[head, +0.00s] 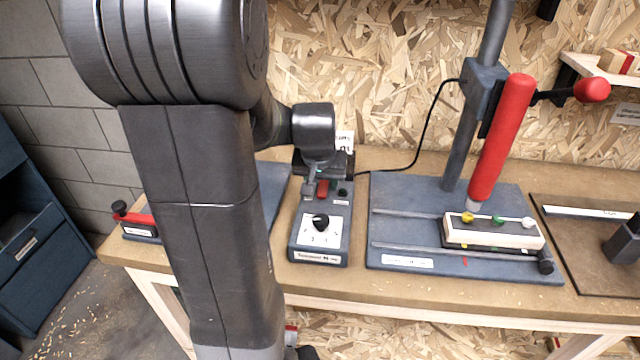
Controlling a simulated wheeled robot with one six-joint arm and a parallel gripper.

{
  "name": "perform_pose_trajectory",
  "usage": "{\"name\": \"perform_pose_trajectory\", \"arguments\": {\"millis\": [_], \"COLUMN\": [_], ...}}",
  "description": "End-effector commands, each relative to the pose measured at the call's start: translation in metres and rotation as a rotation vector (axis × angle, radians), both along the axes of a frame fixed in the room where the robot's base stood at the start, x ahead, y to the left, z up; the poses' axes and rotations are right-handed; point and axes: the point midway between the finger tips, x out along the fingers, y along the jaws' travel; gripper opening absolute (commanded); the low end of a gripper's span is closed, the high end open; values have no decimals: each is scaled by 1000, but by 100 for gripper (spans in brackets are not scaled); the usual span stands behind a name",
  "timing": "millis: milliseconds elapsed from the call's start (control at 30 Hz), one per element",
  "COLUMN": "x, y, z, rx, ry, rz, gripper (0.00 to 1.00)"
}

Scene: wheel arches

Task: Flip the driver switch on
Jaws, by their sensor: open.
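The blue-grey driver control box (297,232) stands on the bench, with a black dial (320,221) on a white scale and a label on its front edge. A small red switch (322,187) shows near the back of its top; I cannot tell its position. My gripper (314,187) is open and empty, pointing down over the back of the box, right at the switch. I cannot tell whether it touches it. The gripper partly hides the box's rear. The red driver (502,135) hangs tilted on a stand to the right.
A workpiece block (492,234) with yellow, green and white screws lies on the blue base plate (408,225) under the driver. A black cable runs from behind the box to the stand. A red-handled clamp (138,220) sits at left. My arm hides the bench's left part.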

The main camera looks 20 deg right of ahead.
Motion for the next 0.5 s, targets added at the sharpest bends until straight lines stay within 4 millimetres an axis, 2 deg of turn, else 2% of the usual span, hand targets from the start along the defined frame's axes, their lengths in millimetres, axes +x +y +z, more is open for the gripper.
{"name": "perform_pose_trajectory", "arguments": {"millis": [200,500], "x": [7,9], "y": [-4,-5], "z": [-20,-25], "rx": [1,0], "ry": [2,0], "rz": [0,0], "gripper": [44,44]}}
